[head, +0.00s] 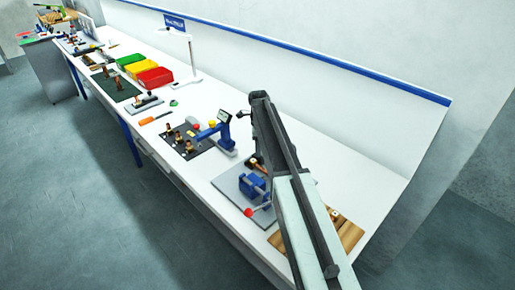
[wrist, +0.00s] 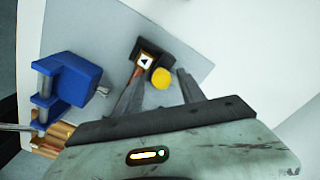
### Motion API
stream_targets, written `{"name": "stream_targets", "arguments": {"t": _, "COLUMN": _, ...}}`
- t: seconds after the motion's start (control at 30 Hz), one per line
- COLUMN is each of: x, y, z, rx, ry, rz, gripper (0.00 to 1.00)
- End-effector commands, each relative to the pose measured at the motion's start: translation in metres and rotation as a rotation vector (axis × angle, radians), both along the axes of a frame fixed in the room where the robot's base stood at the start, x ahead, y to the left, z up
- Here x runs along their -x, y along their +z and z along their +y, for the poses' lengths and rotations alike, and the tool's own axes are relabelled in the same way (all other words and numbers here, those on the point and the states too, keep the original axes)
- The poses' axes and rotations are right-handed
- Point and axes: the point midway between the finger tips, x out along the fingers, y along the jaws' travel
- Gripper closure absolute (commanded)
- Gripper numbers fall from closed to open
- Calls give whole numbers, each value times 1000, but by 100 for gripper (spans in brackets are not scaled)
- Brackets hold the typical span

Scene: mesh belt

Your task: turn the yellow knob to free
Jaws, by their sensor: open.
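The yellow knob (wrist: 161,78) shows in the wrist view beside a black block (wrist: 150,50) that carries a white label with a black arrow mark (wrist: 146,62). Both are over the grey plate (wrist: 100,25). My gripper (wrist: 160,76) is open. One finger is at the left of the knob and the other at its right, with nothing held. I cannot tell whether the fingers touch the knob or are above it. In the head view my arm covers part of this area, and I cannot make out the knob there.
A blue vise (wrist: 72,78) stands left of the knob; it also shows in the head view (head: 256,186) by a red ball handle (head: 249,212). A blue device (head: 215,131) stands farther along the white bench. Red (head: 154,77), yellow and green bins are beyond.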

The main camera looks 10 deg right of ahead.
Motion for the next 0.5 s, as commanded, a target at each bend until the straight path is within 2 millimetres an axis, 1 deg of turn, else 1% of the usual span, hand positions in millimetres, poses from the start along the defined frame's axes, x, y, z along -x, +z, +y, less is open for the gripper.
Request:
{"name": "stream_targets", "arguments": {"t": 0.17, "x": 0, "y": 20, "z": 0, "rx": 0, "ry": 0, "rz": 0, "gripper": 53}}
{"name": "stream_targets", "arguments": {"t": 0.4, "x": 1, "y": 65, "z": 0, "rx": 0, "ry": 0, "rz": 1, "gripper": 53}}
{"name": "stream_targets", "arguments": {"t": 0.5, "x": 1, "y": 77, "z": 0, "rx": 0, "ry": 0, "rz": 1, "gripper": 53}}
